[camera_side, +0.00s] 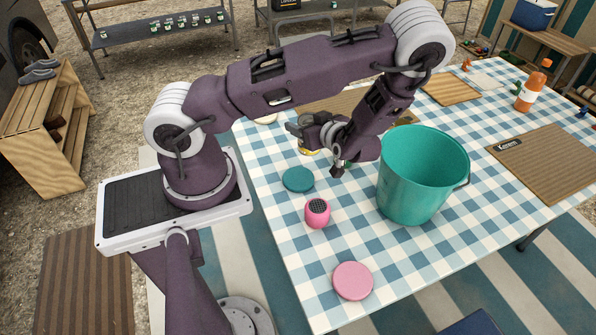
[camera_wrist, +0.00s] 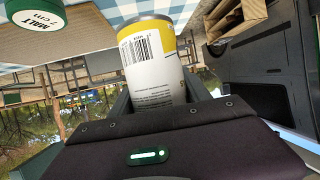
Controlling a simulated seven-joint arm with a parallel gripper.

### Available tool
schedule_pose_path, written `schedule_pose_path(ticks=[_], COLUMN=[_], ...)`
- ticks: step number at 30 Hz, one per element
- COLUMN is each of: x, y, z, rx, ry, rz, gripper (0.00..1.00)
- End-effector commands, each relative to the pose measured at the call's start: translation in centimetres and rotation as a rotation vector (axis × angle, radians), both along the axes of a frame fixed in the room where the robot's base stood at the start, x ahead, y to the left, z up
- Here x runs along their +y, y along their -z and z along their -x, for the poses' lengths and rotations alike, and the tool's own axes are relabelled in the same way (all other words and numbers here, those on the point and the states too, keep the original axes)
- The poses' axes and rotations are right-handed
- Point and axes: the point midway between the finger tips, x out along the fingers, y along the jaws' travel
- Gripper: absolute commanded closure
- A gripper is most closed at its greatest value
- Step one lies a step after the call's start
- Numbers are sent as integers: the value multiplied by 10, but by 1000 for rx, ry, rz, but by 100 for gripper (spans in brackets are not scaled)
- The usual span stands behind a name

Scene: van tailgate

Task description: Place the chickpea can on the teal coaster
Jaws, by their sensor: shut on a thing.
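A can with a yellow and white label and a barcode (camera_wrist: 155,65) is held between the fingers of my gripper (camera_wrist: 163,95) in the wrist view. The side of the label with its name is not shown. In the side view my gripper (camera_side: 335,158) is above the checked table and mostly hides the can; a small yellow patch shows at its left. The teal coaster (camera_side: 298,179) lies flat and bare on the cloth, to the left of and below my gripper in the picture.
A large teal bucket (camera_side: 422,178) stands close to the right of my gripper. A pink speaker (camera_side: 317,213) and a pink coaster (camera_side: 352,281) are nearer the front. A green-lidded malt jar (camera_wrist: 35,22) shows in the wrist view. An orange bottle (camera_side: 533,87) stands far right.

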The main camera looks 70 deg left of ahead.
Motion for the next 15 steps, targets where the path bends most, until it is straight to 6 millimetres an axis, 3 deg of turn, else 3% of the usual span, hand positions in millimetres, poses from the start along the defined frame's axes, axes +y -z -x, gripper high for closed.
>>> schedule_pose_path(ticks=[12,15], x=[-3,-3], y=[85,96], z=[2,2], rx=[4,2], ry=[-4,-5], rz=[0,0], gripper=[99,99])
